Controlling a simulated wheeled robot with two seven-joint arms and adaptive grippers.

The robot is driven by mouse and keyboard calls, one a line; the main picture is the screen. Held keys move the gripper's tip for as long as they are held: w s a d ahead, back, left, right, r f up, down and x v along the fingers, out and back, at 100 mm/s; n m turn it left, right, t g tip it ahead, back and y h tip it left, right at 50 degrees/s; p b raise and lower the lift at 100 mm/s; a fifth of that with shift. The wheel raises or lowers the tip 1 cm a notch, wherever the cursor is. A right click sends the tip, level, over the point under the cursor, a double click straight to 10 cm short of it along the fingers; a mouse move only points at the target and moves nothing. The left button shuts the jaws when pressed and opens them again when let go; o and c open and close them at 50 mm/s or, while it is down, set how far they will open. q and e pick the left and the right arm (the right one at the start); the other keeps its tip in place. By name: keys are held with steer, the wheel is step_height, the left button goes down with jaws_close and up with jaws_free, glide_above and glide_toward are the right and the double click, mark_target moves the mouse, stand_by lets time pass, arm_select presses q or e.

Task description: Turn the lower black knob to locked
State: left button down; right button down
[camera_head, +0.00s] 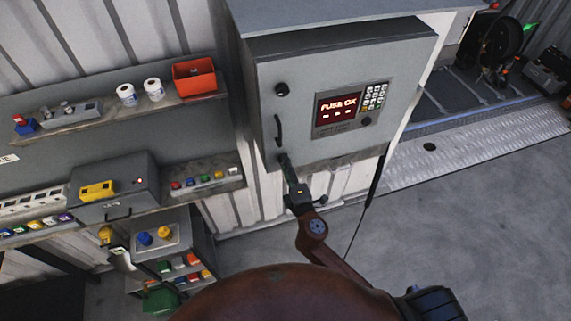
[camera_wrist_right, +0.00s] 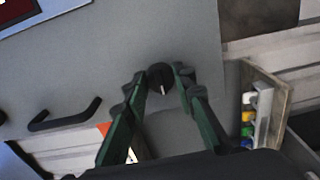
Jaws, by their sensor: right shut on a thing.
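The lower black knob (camera_wrist_right: 157,72) is on the grey cabinet door (camera_head: 345,80), below the black handle. In the right wrist view it sits between the two fingertips of my right gripper (camera_wrist_right: 161,79), which is shut on it. A white mark on the knob points roughly down in that view. In the head view my right gripper (camera_head: 285,162) reaches up to the door's lower left corner and mostly hides the lower knob. The upper black knob (camera_head: 281,89) is near the door's upper left. My left gripper is not in view.
The door carries a black handle (camera_head: 278,129), which also shows in the wrist view (camera_wrist_right: 66,117), and a keypad panel (camera_head: 350,107) with a lit red display. Shelves with a red bin (camera_head: 194,77) and a grey box (camera_head: 114,187) are at left. Floor at right is open.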

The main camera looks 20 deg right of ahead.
stand_by(0.3)
steer(key=c, duration=1.6)
jaws_free()
steer(key=s, duration=1.2)
steer(key=shift+d, duration=0.2)
steer(key=shift+f, duration=0.1)
